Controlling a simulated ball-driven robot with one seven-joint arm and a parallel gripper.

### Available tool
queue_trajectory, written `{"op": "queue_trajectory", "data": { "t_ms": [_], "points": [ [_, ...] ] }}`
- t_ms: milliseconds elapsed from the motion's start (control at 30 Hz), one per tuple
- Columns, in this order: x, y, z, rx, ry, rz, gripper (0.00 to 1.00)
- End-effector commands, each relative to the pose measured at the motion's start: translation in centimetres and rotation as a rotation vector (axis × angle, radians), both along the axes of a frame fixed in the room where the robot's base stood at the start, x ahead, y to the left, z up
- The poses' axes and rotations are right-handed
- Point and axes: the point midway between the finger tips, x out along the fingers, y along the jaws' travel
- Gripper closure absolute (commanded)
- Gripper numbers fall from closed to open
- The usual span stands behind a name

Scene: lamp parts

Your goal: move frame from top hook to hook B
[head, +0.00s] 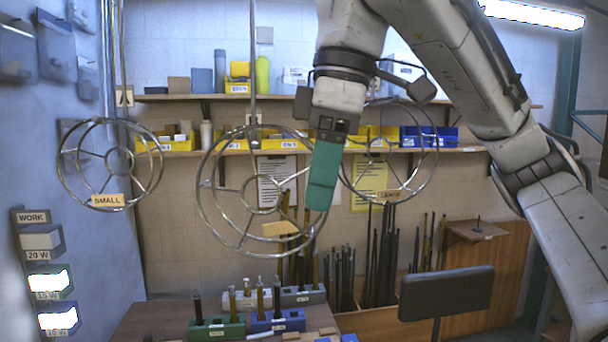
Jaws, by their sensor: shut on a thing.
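A round wire frame (204,212) with spokes and a tan tag hangs upright in the middle, below a vertical rod (252,60). My gripper (318,205), with teal fingers pointing down, is shut at this frame's right rim and hides part of it. Another wire frame (432,165) with a tag that seems to read LARGE is at the right, partly behind my gripper. A plate (254,119) at the middle rod's lower end is too small to read.
Shelves with yellow bins (166,144) and blue bins (430,137) line the back wall. Below, a bench (160,318) carries green and blue blocks with upright pegs. A dark padded panel (446,292) stands at lower right. Dark rods (380,260) lean behind.

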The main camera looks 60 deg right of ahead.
Motion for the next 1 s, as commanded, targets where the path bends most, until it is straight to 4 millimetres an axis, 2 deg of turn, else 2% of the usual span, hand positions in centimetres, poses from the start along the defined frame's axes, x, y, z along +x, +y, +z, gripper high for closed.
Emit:
{"op": "queue_trajectory", "data": {
  "t_ms": [1000],
  "points": [
    [3.3,-4.2,-0.5,0.001,0.000,-0.001,0.78]
  ]
}}
